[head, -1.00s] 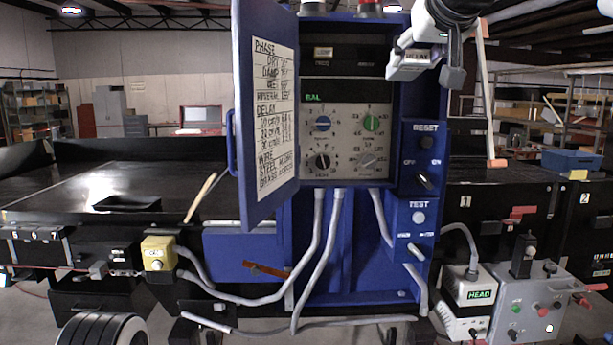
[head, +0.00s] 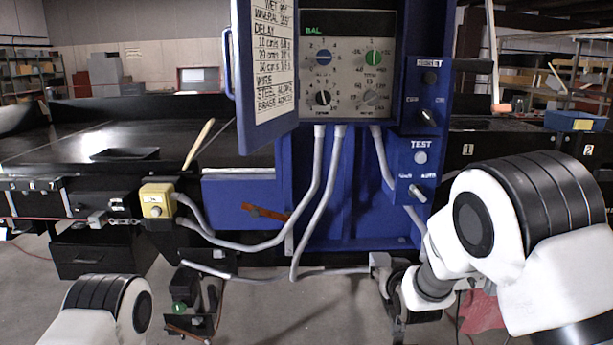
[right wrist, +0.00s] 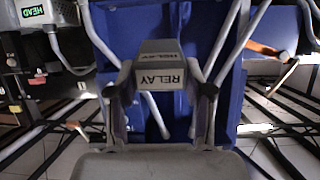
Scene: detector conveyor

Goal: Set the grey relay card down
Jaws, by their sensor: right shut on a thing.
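The grey relay card (right wrist: 160,76) is a small grey block with a RELAY label facing my right wrist camera. My right gripper (right wrist: 163,90) is shut on it, one finger at each side. In the head view the card (head: 380,260) shows small and partly hidden by my right gripper (head: 384,272), low in front of the blue cabinet's bottom edge. I see no surface directly under the card and cannot tell if it touches anything. My left arm shows at the bottom left, but its gripper cannot be made out.
The blue cabinet (head: 345,215) stands ahead with its door (head: 262,90) open to the left. Grey cables hang below its panel. A yellow button box (head: 157,202) is on the left. A pedal-like unit with a green button (head: 180,306) is on the floor.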

